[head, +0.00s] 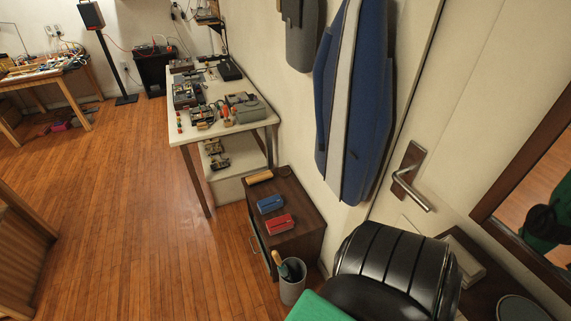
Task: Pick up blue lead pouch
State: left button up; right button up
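A small blue pouch (270,204) lies on top of a low dark brown cabinet (300,202) near the middle of the head view. I take it for the blue lead pouch. A similar red pouch (280,223) lies just in front of it, to the right. A tan roll-like object (260,178) lies behind it on the same cabinet top. Neither of my grippers is in view, and nothing is touching the blue pouch.
A grey bin (292,283) with a handled item stands before the cabinet. A white table (215,92) with several devices stands behind. The wooden floor (140,210) to the left is clear.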

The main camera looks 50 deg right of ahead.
aim_at(272, 203)
jog(key=i+z, duration=0.1)
jog(key=z, duration=2.9)
jog(key=j+z, duration=0.3)
jog(key=k+j+z, duration=0.1)
jog(key=j+z, duration=0.25)
jog(key=j, duration=0.15)
jog(key=k+j+z, duration=0.1)
jog(key=j+z, duration=0.2)
jog(key=k+j+z, duration=0.1)
jog(key=j+z, duration=0.2)
jog(key=k+j+z, duration=0.3)
jog(key=j, duration=0.15)
jog(key=i, duration=0.1)
